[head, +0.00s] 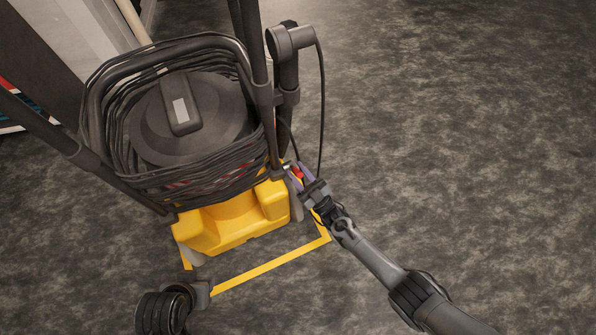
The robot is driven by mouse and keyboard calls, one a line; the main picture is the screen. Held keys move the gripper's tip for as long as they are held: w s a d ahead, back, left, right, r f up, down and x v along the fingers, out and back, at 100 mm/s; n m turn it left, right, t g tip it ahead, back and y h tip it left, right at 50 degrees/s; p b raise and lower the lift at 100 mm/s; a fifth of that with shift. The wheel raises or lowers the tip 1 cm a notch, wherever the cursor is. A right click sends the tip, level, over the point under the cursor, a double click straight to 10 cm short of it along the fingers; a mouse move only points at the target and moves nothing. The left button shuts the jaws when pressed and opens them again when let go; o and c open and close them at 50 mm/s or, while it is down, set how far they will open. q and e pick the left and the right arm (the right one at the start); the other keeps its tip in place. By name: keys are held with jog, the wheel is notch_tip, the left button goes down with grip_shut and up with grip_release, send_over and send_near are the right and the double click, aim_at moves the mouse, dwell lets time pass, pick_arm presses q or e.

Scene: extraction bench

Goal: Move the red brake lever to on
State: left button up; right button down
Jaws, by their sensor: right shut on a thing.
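The red brake lever (298,173) is a small red piece low on the right side of the yellow machine. Only a little of it shows, as my fingers cover the rest, and I cannot tell its exact angle. My right gripper (299,176) reaches in from the lower right and is shut on the lever. At the lower left edge only a dark ribbed joint and a grey link show, which look like part of my left arm. My left gripper does not show.
The machine has a yellow base (235,218), a dark round drum (190,125) and a coiled black hose (105,120) around it. Dark poles and a thin cable stand close above the lever. A yellow floor line (268,265) runs in front. The grey floor (460,130) to the right is clear.

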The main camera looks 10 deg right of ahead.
jog(key=c, duration=0.9)
grip_release()
jog(key=v, duration=1.1)
jog(key=shift+a, duration=0.1)
